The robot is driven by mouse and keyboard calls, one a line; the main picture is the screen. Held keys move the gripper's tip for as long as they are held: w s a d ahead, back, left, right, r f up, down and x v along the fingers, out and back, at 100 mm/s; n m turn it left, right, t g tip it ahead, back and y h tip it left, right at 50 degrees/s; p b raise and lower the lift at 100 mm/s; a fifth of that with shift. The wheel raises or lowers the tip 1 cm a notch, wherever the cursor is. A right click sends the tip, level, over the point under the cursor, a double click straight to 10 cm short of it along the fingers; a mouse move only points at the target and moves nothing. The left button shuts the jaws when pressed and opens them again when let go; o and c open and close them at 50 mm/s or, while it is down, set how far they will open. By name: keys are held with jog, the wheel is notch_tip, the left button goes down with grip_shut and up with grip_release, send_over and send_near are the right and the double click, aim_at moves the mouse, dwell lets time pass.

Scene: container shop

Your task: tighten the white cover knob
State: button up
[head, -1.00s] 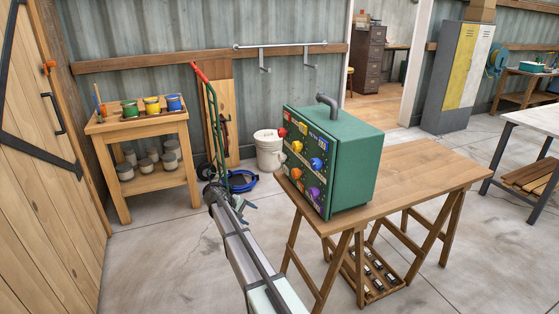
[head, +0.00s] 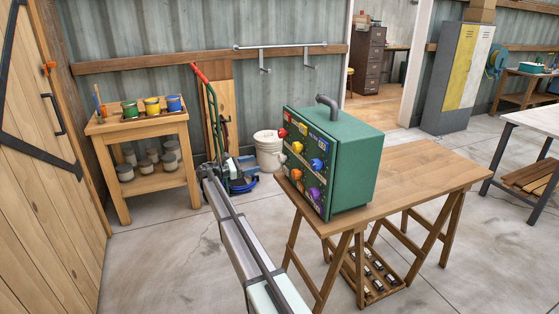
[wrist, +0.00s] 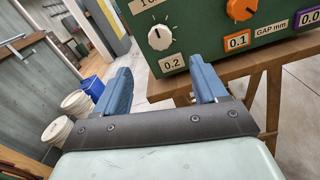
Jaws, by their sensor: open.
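The white knob (wrist: 159,37) sits on the green panel in the wrist view, above a label reading 0.2, with tick marks around it. In the head view it shows small at the left edge of the green machine's front (head: 283,158). My gripper (wrist: 160,64) is open and empty, with two blue fingers apart. In the wrist view the knob appears beyond the gap between the fingertips, not touched by them. In the head view my gripper (head: 246,162) is left of the panel, and its fingers are hard to make out.
An orange knob (wrist: 240,9) labelled 0.1 is right of the white one, with a purple-edged 0.0 label (wrist: 309,18) beyond. The machine stands on a wooden trestle table (head: 420,178). A white bucket (head: 268,152) and hand truck (head: 209,120) stand behind on the floor.

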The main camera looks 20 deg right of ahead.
aim_at(279, 159)
jog(key=d, duration=1.3)
jog(key=shift+d, duration=0.35)
jog(key=shift+c, duration=0.2)
jog(key=c, duration=1)
jog(key=shift+m, duration=0.3)
jog(key=m, duration=0.3)
jog(key=shift+m, duration=2.5)
